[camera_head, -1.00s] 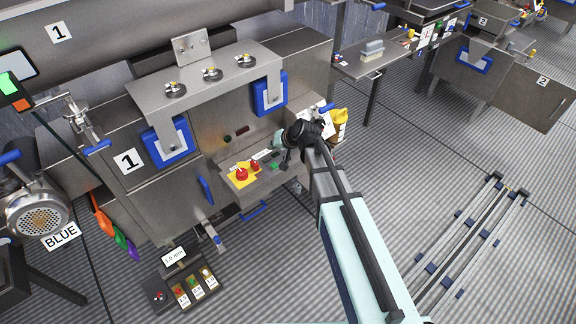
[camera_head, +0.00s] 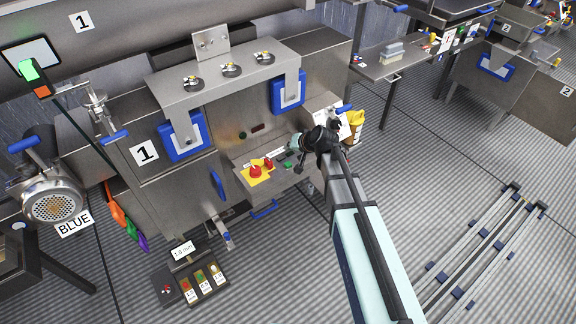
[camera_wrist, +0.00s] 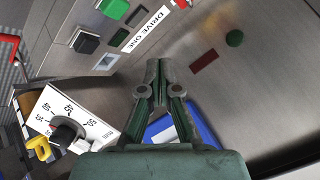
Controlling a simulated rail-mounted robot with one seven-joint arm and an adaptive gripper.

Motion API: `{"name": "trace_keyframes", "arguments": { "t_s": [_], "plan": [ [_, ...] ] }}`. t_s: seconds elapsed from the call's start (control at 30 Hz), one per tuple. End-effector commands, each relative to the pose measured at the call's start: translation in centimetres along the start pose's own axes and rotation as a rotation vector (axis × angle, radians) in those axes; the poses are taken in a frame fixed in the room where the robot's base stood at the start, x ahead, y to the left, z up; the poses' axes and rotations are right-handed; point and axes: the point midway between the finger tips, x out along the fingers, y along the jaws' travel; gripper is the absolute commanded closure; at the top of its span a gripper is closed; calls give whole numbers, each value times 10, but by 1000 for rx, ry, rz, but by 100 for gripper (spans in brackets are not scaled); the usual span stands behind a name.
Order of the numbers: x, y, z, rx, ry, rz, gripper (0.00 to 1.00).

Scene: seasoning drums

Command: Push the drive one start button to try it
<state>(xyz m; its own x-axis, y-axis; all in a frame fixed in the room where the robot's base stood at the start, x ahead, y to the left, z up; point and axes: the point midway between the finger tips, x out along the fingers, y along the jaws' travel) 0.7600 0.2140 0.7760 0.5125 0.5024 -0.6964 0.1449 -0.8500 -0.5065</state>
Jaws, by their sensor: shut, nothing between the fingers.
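The green button (camera_wrist: 113,8) sits on the steel control panel (camera_wrist: 185,45) near the DRIVE ONE label (camera_wrist: 150,32) at the top of the wrist view. A green button (camera_head: 289,165) also shows on the panel in the head view. My gripper (camera_wrist: 158,66) is shut and empty, its fingertips in front of the panel just below the label. They appear apart from the green button; contact with the panel cannot be told. In the head view my gripper (camera_head: 300,162) is small and dark beside the panel's right part.
A black button (camera_wrist: 85,41) and a dial (camera_wrist: 68,132) are close on the left. A red mushroom button (camera_head: 256,171) on a yellow plate and another red button (camera_head: 269,162) stand left of my gripper. A yellow bottle (camera_head: 355,120) is to the right.

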Motion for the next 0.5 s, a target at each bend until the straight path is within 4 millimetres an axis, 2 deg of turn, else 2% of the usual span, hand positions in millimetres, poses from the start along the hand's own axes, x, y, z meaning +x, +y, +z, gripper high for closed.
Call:
{"name": "trace_keyframes", "arguments": {
  "t_s": [0.3,0.5],
  "plan": [
    [32,24,24,1,0,0,100],
    [41,30,30,1,-1,0,100]
  ]
}}
